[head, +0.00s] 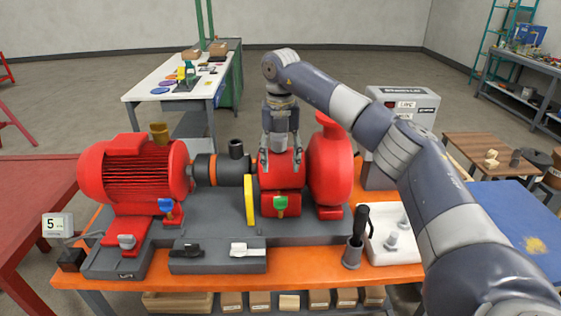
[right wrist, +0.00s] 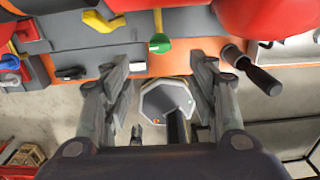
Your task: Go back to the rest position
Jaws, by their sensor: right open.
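My right gripper (head: 280,160) is open and empty in the head view, fingers pointing down in front of the red pump body (head: 283,172). I cannot tell whether the fingertips touch it. Its arm reaches in from the lower right over the bench. In the right wrist view the two fingers of the right gripper (right wrist: 163,75) stand wide apart with nothing between them. The green valve handle (right wrist: 160,43) shows beyond the fingers, and also in the head view (head: 281,204). My left gripper is not in view.
The red motor (head: 135,175) and a red volute (head: 331,170) stand on the skid on the orange bench (head: 300,272). A yellow lever (head: 249,201) and a black-handled tool (head: 358,235) stand near the front. A white tray (head: 385,255) is at right, partly behind my arm.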

